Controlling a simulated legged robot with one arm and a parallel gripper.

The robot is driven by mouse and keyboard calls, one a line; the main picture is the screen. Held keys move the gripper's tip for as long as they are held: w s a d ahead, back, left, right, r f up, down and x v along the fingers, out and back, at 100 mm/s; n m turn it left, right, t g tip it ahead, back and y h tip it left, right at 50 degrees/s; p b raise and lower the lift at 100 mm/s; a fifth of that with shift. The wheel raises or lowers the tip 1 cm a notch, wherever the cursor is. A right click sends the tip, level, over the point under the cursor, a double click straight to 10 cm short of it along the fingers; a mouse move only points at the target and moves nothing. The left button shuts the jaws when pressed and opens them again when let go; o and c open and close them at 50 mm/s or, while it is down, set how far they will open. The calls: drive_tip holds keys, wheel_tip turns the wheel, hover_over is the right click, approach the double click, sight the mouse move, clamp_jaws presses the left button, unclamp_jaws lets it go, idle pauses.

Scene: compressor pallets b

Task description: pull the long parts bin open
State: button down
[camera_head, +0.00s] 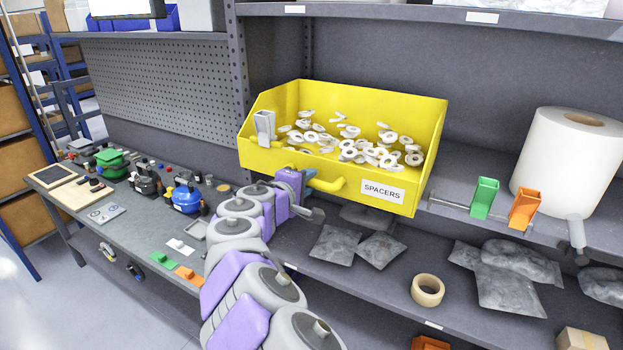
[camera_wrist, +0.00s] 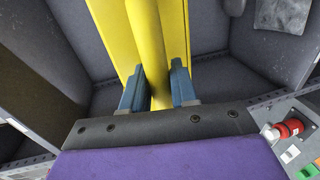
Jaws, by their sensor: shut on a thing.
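The long parts bin (camera_head: 290,160) is yellow, labelled SPACERS, and holds many white ring-shaped parts. It sits on the upper shelf with its front jutting past the shelf edge. A yellow bar handle (camera_head: 328,184) runs along its front face. My gripper (camera_head: 308,174) is at the left part of this handle. In the wrist view, the blue fingers of my gripper (camera_wrist: 159,88) are on both sides of the yellow handle (camera_wrist: 158,60), shut on it. The bin's yellow front (camera_wrist: 112,35) lies behind the handle. The exact finger contact is partly hidden in the head view.
A white paper roll (camera_head: 566,165), a green holder (camera_head: 484,197) and an orange holder (camera_head: 523,208) stand right of the bin. Grey bags (camera_head: 335,245) and a tape roll (camera_head: 427,290) lie on the lower shelf. A cluttered workbench (camera_head: 130,225) is at the left.

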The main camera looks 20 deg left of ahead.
drive_tip(key=shift+s+d+f, duration=0.1)
drive_tip(key=shift+s+f, duration=0.05)
drive_tip(key=shift+s, duration=0.7)
drive_tip(key=shift+s+d+f, duration=0.1)
drive_tip(key=shift+s+f, duration=0.05)
drive_tip(key=shift+s, duration=0.65)
